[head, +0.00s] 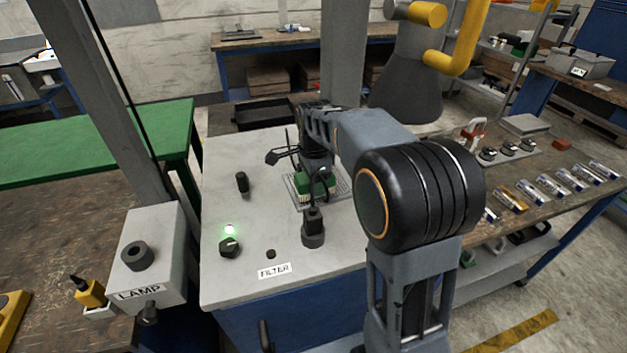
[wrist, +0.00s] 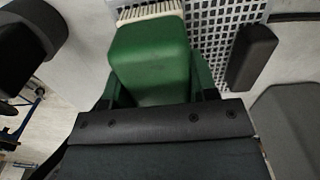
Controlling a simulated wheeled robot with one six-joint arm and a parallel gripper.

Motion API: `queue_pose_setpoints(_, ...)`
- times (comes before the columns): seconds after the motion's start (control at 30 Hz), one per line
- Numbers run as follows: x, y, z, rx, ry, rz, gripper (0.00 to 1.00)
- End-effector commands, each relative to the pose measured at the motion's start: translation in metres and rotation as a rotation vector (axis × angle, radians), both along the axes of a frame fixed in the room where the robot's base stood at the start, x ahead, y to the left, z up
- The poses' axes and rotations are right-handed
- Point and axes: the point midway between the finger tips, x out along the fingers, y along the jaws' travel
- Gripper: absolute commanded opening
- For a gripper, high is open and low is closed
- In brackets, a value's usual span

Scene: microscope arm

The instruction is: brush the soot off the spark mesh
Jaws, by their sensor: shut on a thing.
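My gripper (head: 316,172) is shut on a green brush (wrist: 152,60) over the grey cabinet top. The brush's pale bristles (wrist: 150,13) point away from the gripper. The green block also shows below the arm in the head view (head: 318,185). The spark mesh (wrist: 212,30) is a pale grid with dark holes. It lies under and beside the brush, and its edge shows in the head view (head: 296,200). The bristles overlap the mesh's left part in the wrist view; I cannot tell whether they touch it. The brush and arm hide part of the mesh. I cannot make out soot.
A dark post (head: 313,230) stands just in front of the mesh. A black knob (head: 242,183), a dial (head: 230,248) by a lit green lamp and a FILTER label (head: 274,270) are on the cabinet top. A LAMP box (head: 150,255) stands left. The cabinet top's left side is mostly clear.

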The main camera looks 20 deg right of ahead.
Motion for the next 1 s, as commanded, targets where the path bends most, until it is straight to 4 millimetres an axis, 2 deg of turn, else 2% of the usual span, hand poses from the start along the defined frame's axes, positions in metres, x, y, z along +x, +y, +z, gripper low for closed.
queue_pose_setpoints(0.73, 0.0, 0.0, -0.007, 0.0, 0.0, 0.0, 0.34)
queue_pose_setpoints(1.0, 0.001, -0.011, -0.006, 0.0, 0.0, -0.002, 0.34)
